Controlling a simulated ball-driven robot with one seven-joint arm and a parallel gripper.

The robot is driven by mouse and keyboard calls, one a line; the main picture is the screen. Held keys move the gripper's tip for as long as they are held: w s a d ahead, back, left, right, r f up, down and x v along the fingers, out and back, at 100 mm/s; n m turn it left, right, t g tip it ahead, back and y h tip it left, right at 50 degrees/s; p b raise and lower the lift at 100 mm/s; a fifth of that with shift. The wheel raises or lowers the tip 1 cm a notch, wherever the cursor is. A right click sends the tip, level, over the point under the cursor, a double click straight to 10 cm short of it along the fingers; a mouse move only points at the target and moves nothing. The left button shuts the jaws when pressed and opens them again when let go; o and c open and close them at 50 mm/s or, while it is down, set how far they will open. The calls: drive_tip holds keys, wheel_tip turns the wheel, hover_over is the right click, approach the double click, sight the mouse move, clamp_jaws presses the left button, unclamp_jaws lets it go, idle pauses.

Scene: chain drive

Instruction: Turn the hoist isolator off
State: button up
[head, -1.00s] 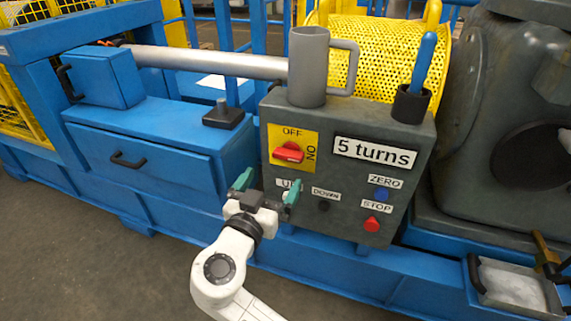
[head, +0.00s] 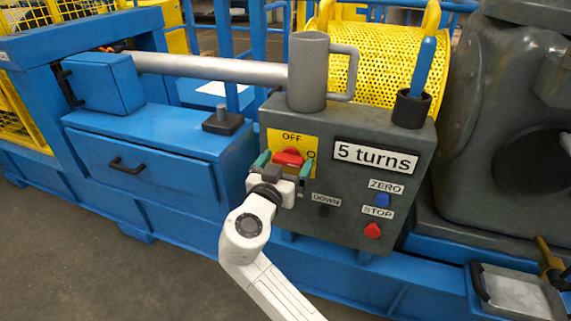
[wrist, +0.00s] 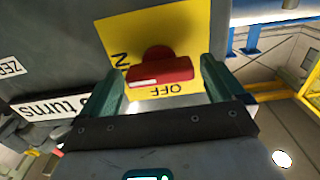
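The hoist isolator is a red handle (head: 289,157) on a yellow plate (head: 273,139) at the control box's upper left. OFF is printed above the handle and ON at its right. In the wrist view the picture is turned over, and the red handle (wrist: 160,70) lies crosswise, a white mark on its left end, the ON side. My gripper (head: 283,166) is open in front of the plate. Its two green fingers (wrist: 162,88) stand on either side of the handle, apart from it as far as I can see. The ON label is partly hidden in the head view.
The grey control box (head: 405,150) also carries a "5 turns" sign (head: 375,157), a blue ZERO button (head: 381,200), a red STOP button (head: 372,230) and a black DOWN button (head: 323,211). A mug (head: 307,75) and a cup with a blue-handled tool (head: 411,107) stand on top.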

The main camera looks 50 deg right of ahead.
drive_tip(key=c, duration=0.9)
drive_tip(key=shift+n, duration=0.3)
drive_tip(key=n+p, duration=0.1)
drive_tip(key=n, duration=0.2)
drive_tip(key=shift+r+n+p, duration=0.1)
drive_tip(key=shift+n+p, duration=0.2)
drive_tip(key=n+p, duration=0.2)
drive_tip(key=n, duration=0.2)
drive_tip(key=shift+w+r, duration=0.1)
drive_tip(key=n+p, duration=0.4)
drive_tip(key=n, duration=0.1)
drive_tip(key=shift+n, duration=0.4)
drive_tip(key=shift+n+p, duration=1.25)
drive_tip(key=shift+n, duration=0.65)
drive_tip(key=shift+f, duration=0.2)
